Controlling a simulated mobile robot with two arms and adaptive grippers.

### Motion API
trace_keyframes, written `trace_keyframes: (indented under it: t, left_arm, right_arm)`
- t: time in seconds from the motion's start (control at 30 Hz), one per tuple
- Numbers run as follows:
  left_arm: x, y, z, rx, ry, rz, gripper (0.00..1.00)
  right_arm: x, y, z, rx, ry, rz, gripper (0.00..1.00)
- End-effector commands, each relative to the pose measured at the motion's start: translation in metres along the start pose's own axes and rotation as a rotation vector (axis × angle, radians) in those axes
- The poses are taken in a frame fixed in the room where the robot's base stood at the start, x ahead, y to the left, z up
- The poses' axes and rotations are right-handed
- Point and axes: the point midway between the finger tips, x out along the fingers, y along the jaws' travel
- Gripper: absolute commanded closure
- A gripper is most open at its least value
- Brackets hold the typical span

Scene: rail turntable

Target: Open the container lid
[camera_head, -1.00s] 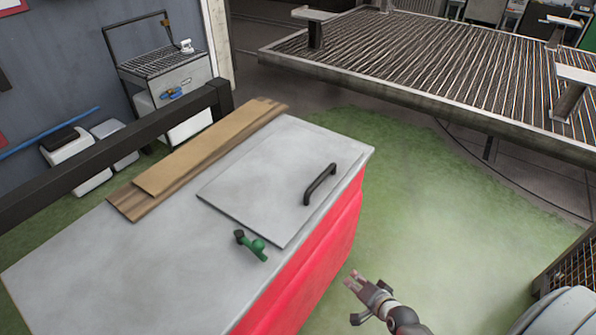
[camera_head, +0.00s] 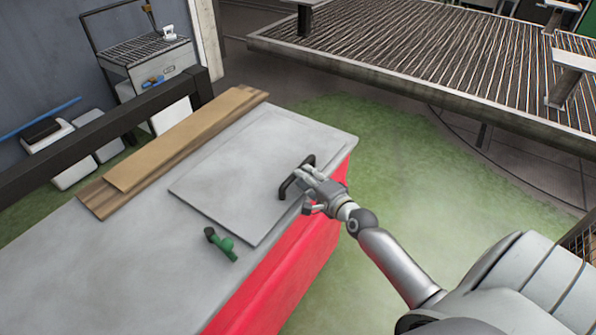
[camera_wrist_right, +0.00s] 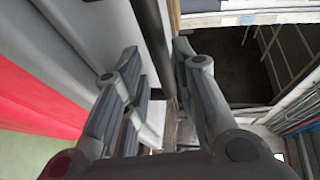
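The container lid (camera_head: 225,180) is a flat grey panel lying closed on top of a red-sided container (camera_head: 285,270). Its dark handle (camera_head: 284,189) stands near the lid's right edge. My right gripper (camera_head: 308,178) is at the handle and covers part of it. In the right wrist view, the fingers of my right gripper (camera_wrist_right: 157,75) are spread, with the dark handle bar (camera_wrist_right: 153,35) running between them. A visible gap remains beside the bar, so the fingers are not closed on it. My left gripper is not in view.
A green tool-like object (camera_head: 221,245) lies on the grey top near the lid's front corner. Wooden boards (camera_head: 175,155) lie along the back, beside a black rail (camera_head: 95,150). A metal grated platform (camera_head: 430,70) stands beyond. Green floor right of the container is clear.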

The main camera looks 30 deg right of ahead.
Motion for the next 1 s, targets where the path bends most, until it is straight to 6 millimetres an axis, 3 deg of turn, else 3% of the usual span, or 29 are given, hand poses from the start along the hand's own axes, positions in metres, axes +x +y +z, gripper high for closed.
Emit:
trace_keyframes:
  t: [0.1, 0.3, 0.7, 0.93, 1.0]
  left_arm:
    - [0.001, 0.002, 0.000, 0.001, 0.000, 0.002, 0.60]
    - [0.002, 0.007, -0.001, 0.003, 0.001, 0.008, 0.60]
    - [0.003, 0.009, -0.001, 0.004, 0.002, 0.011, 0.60]
    - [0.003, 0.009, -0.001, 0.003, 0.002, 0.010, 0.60]
    - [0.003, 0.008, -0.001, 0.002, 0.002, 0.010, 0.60]
  right_arm:
    - [0.019, -0.001, 0.000, -0.001, 0.000, -0.001, 0.74]
    - [0.038, 0.000, 0.000, -0.002, 0.000, 0.000, 0.74]
    - [0.044, 0.000, 0.000, -0.002, 0.000, 0.001, 0.74]
    - [0.044, 0.001, 0.000, -0.002, 0.000, 0.001, 1.00]
    - [0.044, 0.001, 0.000, -0.002, 0.000, 0.001, 1.00]
